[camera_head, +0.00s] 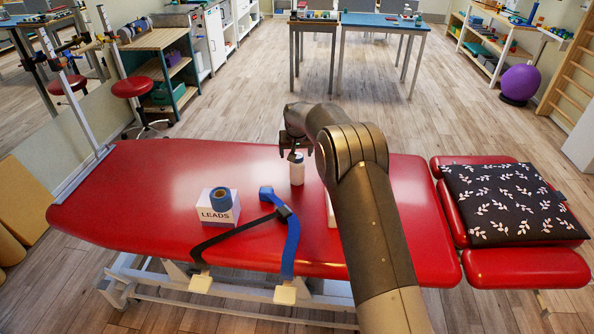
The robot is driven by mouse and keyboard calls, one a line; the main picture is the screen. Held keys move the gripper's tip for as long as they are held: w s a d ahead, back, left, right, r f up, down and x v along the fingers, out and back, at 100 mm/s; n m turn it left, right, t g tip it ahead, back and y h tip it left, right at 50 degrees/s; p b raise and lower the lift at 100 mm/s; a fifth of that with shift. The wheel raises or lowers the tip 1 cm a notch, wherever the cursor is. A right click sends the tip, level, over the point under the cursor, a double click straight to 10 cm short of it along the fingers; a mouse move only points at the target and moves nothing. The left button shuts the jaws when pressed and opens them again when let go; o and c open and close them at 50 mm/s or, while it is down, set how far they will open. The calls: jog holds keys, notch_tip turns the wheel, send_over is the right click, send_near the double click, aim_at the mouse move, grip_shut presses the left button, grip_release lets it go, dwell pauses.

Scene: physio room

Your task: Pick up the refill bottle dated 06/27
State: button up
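A white bottle (297,172) with a dark top stands upright on the red treatment table (160,190), near its middle. No date can be read on it at this size. My gripper (296,150) points down right at the bottle's top, with dark fingers on either side of it. I cannot tell whether the fingers touch the bottle or are shut on it. Another white object (331,210) stands to the right, mostly hidden behind my arm, so I cannot tell what it is.
A white box marked LEADS (218,213) with a blue roll of tape (221,199) on it stands left of the bottle. A blue and black strap (291,235) lies over the table's front edge. A leaf-patterned black cushion (510,204) lies at right.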

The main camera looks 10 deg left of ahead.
aim_at(295, 165)
jog(key=x, duration=0.6)
jog(key=shift+w+x, duration=0.15)
jog(key=shift+x, duration=1.15)
jog(key=shift+w+x, duration=0.15)
jog(key=shift+x, duration=1.15)
jog(key=shift+d+r, duration=0.15)
jog(key=shift+d, duration=0.1)
jog(key=shift+c, duration=0.5)
jog(key=c, duration=1)
jog(key=shift+c, duration=0.6)
jog(key=shift+r, duration=0.15)
